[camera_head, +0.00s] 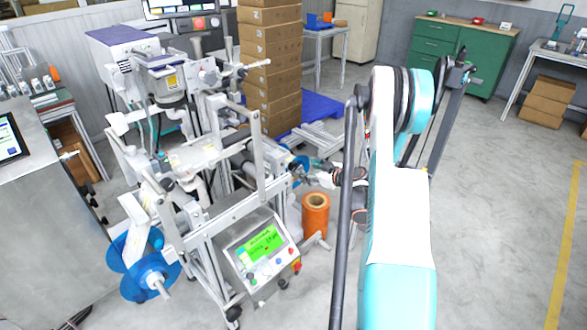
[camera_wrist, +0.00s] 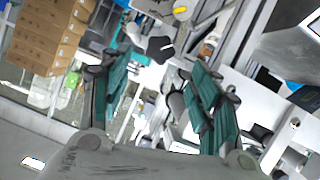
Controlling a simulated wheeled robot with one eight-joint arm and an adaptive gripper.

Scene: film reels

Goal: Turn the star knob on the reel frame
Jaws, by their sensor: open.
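The star knob (camera_wrist: 160,48) shows in the wrist view as a dark, lobed knob on pale machine parts, just above the middle. My gripper (camera_wrist: 160,70) is open, with one teal finger on each side of the picture. The knob appears between the fingertips or just beyond them; I cannot tell the depth or any contact. In the head view, my gripper (camera_head: 314,174) reaches left to the right side of the reel frame (camera_head: 262,155), close to a blue reel (camera_head: 298,165). The knob cannot be made out there.
An orange roll (camera_head: 315,214) stands on the floor below my gripper. A control panel with a green screen (camera_head: 260,246) fronts the machine. Another blue reel (camera_head: 136,285) is at its lower left. Stacked cartons (camera_head: 270,60) stand behind. The floor at right is clear.

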